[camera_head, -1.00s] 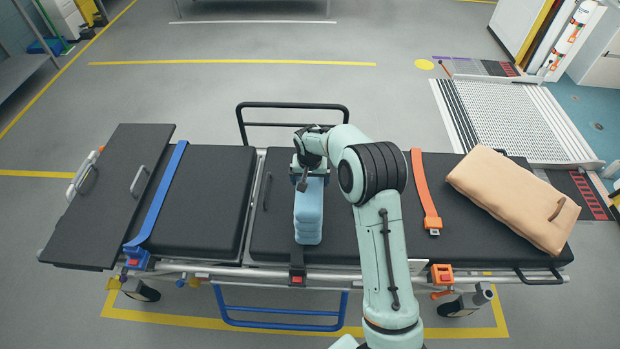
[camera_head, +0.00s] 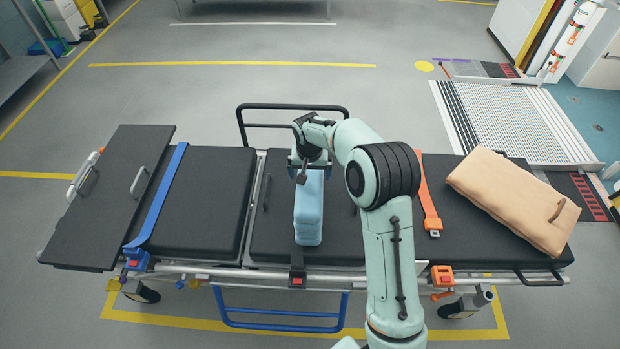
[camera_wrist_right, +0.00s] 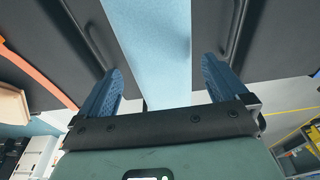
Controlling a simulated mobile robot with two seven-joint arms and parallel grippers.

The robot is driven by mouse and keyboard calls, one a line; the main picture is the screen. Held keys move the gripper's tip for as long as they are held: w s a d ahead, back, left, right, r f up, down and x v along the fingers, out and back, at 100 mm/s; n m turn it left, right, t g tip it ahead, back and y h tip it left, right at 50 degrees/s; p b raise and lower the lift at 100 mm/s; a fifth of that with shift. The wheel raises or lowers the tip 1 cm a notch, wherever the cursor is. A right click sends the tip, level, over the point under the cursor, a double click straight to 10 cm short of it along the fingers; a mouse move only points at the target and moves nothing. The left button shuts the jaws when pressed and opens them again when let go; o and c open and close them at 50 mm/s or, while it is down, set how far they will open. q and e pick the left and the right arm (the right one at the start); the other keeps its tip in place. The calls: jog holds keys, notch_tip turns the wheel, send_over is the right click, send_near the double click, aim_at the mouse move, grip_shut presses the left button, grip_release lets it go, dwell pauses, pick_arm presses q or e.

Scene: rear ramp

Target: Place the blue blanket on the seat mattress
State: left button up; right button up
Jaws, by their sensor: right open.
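The folded light-blue blanket (camera_head: 308,217) lies on the black seat mattress (camera_head: 272,232) of the stretcher, lengthwise from front to back. My right gripper (camera_head: 308,172) is at the far end of the blanket, above it, and hides that end. In the right wrist view the gripper (camera_wrist_right: 166,90) is open, with a blue finger on each side of the blanket (camera_wrist_right: 155,40) and gaps between the fingers and the cloth. My left gripper is not in view.
A tan pillow (camera_head: 512,200) lies on the right end of the stretcher. An orange strap (camera_head: 428,200) and a blue strap (camera_head: 160,195) cross the mattress sections. A black rail (camera_head: 292,106) stands at the far side.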

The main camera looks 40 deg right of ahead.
jog(key=r, duration=0.4)
jog(key=s+r, duration=0.1)
jog(key=r, duration=0.2)
jog(key=shift+a, duration=0.35)
jog(key=shift+f, duration=0.1)
